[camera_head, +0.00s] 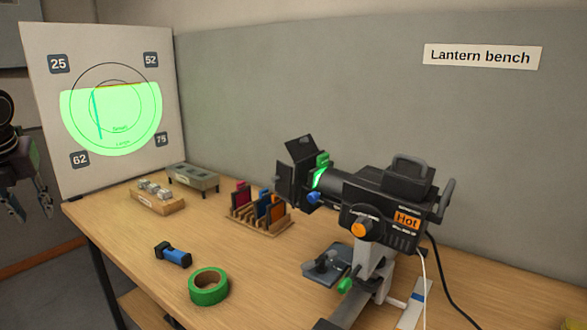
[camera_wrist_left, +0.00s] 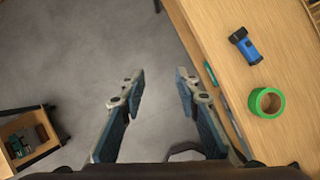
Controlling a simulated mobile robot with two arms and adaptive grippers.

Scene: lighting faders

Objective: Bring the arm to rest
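My left gripper (camera_head: 31,203) hangs at the left edge of the head view, off the left end of the bench (camera_head: 120,239). In the left wrist view the same gripper (camera_wrist_left: 160,85) points down over the grey floor, beside the bench edge. Its two fingers are apart with nothing between them. It touches nothing that I can see. My right gripper is in neither view.
A black lantern (camera_head: 375,195) marked "Hot" stands on the bench, lighting a target board (camera_head: 105,165) green. A blue torch (camera_head: 173,254), green tape roll (camera_head: 209,287), filter rack (camera_head: 260,217) and small trays stand nearby. A low shelf (camera_wrist_left: 30,133) shows at left in the wrist view.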

